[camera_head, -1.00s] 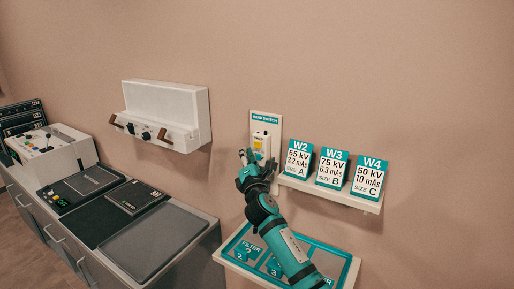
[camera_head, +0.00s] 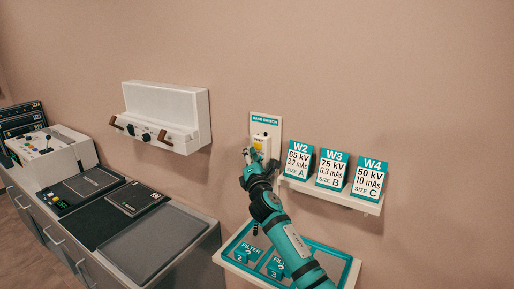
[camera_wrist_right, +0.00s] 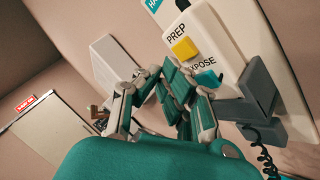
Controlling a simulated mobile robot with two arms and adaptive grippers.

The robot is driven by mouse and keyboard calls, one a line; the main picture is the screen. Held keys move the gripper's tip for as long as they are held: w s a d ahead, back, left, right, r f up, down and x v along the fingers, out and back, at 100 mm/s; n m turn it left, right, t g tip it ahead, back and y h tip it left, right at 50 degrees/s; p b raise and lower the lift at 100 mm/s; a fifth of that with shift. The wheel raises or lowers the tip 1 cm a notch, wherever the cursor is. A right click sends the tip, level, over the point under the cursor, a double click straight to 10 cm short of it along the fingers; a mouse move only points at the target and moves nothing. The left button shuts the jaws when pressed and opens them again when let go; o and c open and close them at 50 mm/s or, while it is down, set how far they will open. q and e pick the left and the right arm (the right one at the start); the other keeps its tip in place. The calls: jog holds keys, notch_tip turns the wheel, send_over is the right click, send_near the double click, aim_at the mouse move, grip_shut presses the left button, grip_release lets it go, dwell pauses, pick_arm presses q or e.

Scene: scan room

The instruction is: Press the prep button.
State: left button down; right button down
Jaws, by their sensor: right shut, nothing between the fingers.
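The white hand switch (camera_head: 265,137) hangs on a wall plate in the middle of the head view. In the right wrist view its yellow prep button (camera_wrist_right: 184,48) shows under the word PREP, with a teal expose button (camera_wrist_right: 207,79) below it. My right gripper (camera_head: 250,155) is shut and empty, just in front of the switch's lower left part. In the right wrist view its fingertips (camera_wrist_right: 156,72) are close to the yellow button, left of and below it. I cannot tell whether they touch the switch. My left gripper is out of view.
A shelf (camera_head: 330,194) with cards W2, W3 and W4 is right of the switch. A filter tray (camera_head: 345,270) lies below, under my right arm. A white wall box (camera_head: 165,108) with brown handles hangs to the left. A control desk (camera_head: 50,150) stands further left.

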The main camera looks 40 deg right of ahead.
jog(key=shift+d, duration=0.1)
dwell(0.7)
jog(key=shift+w+d, duration=0.15)
jog(key=shift+d, duration=0.15)
jog(key=shift+w+d, duration=0.2)
jog(key=shift+d, duration=0.3)
dwell(0.8)
jog(key=shift+a, duration=0.2)
jog(key=shift+s+a, duration=0.4)
jog(key=shift+a, duration=0.3)
jog(key=shift+a, duration=0.1)
jog(key=shift+s+a+p, duration=0.15)
jog(key=shift+s+a, duration=0.15)
jog(key=shift+a, duration=0.45)
jog(key=shift+s+a+p, duration=0.15)
jog(key=shift+s+a, duration=0.2)
jog(key=shift+a, duration=0.35)
jog(key=shift+s+a+p, duration=0.15)
jog(key=shift+s+a, duration=0.15)
jog(key=shift+a, duration=0.45)
